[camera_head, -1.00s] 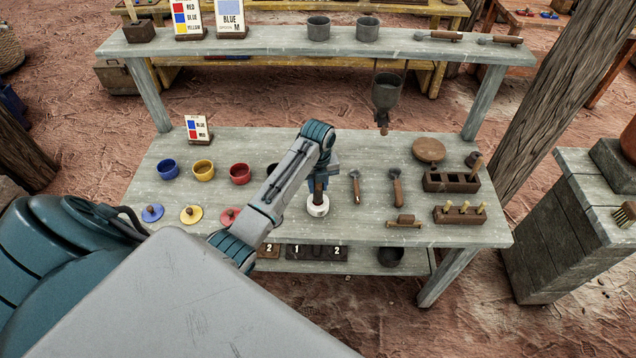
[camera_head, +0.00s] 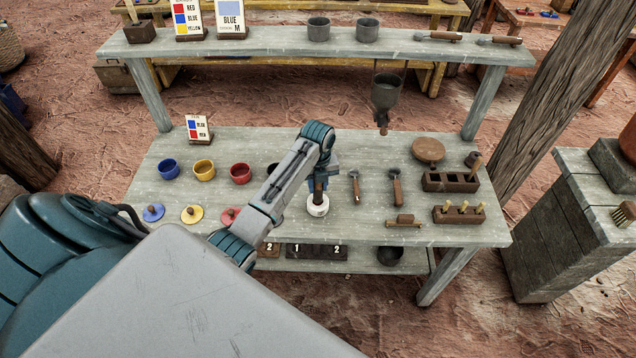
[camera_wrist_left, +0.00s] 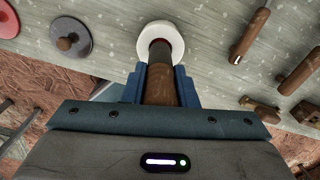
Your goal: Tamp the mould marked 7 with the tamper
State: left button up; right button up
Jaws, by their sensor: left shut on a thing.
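My left gripper (camera_head: 318,178) is over the front middle of the grey table. It is shut on the tamper (camera_wrist_left: 160,84), which has a brown wooden handle with a darker end. The tamper's far end meets a white round piece (camera_head: 317,207); in the left wrist view this white piece (camera_wrist_left: 174,35) surrounds that end. I cannot tell whether the white piece is a mould or part of the tamper. No mark 7 is readable. Dark blocks (camera_head: 315,256) on the low shelf bear white tags with 1 and 2. My right gripper is not in view.
Blue (camera_head: 168,170), yellow (camera_head: 203,170) and red (camera_head: 239,174) cups stand left on the table (camera_head: 300,140), with coloured lids before them. Two handled tools, a brown disc (camera_head: 428,150) and wooden racks (camera_head: 458,215) lie right. A funnel (camera_head: 386,92) hangs behind.

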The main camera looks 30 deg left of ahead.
pick_arm(q)
jog(key=shift+s+f+b, duration=0.1)
jog(key=shift+f+b, duration=0.25)
jog(key=shift+f, duration=1)
dwell(1.3)
jog(key=shift+r, duration=0.1)
jog(key=shift+r+p, duration=0.55)
jog(key=shift+r, duration=3.65)
